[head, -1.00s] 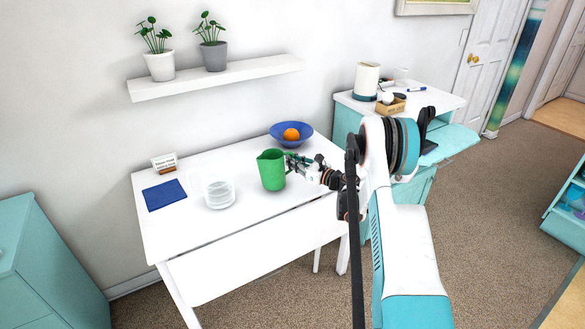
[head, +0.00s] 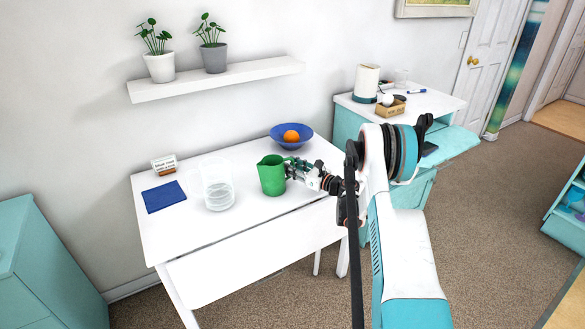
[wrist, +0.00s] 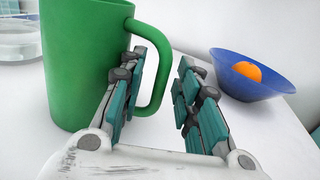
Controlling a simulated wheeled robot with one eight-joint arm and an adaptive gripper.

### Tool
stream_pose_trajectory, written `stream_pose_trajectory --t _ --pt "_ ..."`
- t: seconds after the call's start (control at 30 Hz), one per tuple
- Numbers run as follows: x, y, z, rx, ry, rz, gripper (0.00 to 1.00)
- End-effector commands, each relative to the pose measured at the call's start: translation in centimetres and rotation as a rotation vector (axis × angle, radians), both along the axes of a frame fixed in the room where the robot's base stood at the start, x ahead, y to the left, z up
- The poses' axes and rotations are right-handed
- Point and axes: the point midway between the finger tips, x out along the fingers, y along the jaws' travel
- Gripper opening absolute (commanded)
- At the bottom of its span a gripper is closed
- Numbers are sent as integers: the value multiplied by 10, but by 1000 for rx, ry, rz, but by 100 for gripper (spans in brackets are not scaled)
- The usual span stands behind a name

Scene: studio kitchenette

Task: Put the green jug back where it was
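The green jug (head: 271,176) stands upright on the white table, right of the glass container. In the wrist view the jug (wrist: 80,65) fills the left side, its handle pointing right toward my gripper. My gripper (wrist: 168,60) is at the handle, with one finger on the inner side of the handle loop and the other on its outer side. A gap shows between the handle and the outer finger, so the fingers look open around the handle. In the head view my gripper (head: 292,168) is just right of the jug, and its fingers are small there.
A glass container (head: 218,186) stands left of the jug, with a blue cloth (head: 164,196) and a small sign (head: 164,165) further left. A blue bowl (head: 305,141) with an orange (head: 291,136) is behind. The table's front (head: 245,225) is clear.

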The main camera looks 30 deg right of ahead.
Motion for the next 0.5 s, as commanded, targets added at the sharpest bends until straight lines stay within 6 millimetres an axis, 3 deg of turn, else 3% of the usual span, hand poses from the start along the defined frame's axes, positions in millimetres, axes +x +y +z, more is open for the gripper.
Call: stream_pose_trajectory --t 0.17,0.5 --pt "-18 -8 3 0 0 -3 30" --pt "-81 -35 3 0 0 -3 30"
